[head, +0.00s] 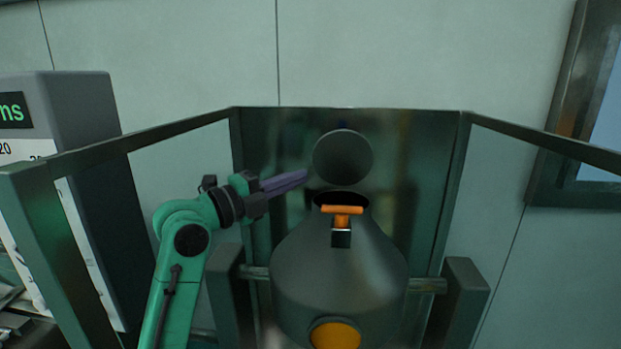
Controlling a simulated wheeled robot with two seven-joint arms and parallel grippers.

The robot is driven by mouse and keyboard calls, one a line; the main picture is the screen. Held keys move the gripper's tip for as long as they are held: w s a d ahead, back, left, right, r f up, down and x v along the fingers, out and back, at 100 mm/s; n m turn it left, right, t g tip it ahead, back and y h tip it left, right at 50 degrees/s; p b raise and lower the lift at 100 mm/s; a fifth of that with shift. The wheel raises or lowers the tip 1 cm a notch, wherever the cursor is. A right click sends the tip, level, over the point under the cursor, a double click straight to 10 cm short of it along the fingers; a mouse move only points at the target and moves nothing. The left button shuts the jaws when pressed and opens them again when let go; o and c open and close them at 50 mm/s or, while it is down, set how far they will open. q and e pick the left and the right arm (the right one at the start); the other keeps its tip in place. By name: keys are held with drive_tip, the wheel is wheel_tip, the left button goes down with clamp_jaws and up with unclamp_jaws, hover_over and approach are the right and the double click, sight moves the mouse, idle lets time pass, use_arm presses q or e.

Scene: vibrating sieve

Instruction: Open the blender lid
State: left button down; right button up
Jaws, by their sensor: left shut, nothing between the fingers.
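The blender (335,262) is a dark grey, cone-topped vessel in the middle of the head view. Its round lid (343,157) stands raised and tilted back behind the neck, and the dark mouth opening shows below it. An orange T-shaped handle (342,211) sits on a small block at the front of the neck. My left gripper (304,175) is to the left of the lid, its purple fingers shut and pointing right. It seems to hold nothing, and a small gap shows between its tips and the lid. My right gripper is not in view.
A metal frame (347,109) surrounds the blender at the back and sides. Two dark posts, one at the left (234,300) and one at the right (462,300), flank the vessel. A grey box with a display (80,130) stands at the left. The space right of the lid is clear.

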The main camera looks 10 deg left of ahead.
use_arm(q)
drive_tip(key=p, duration=0.5)
approach(348, 154)
drive_tip(key=d, duration=0.3)
drive_tip(key=shift+s+d+r, duration=0.15)
drive_tip(key=shift+s+r, duration=0.15)
drive_tip(key=shift+r, duration=0.1)
drive_tip(key=w, duration=0.1)
drive_tip(key=w+p, duration=0.2)
drive_tip(key=w, duration=0.1)
drive_tip(key=shift+d, duration=0.3)
drive_tip(key=shift+w+a+f, duration=0.1)
drive_tip(key=shift+w+f, duration=0.05)
drive_tip(key=shift+w, duration=0.25)
drive_tip(key=shift+s, duration=0.1)
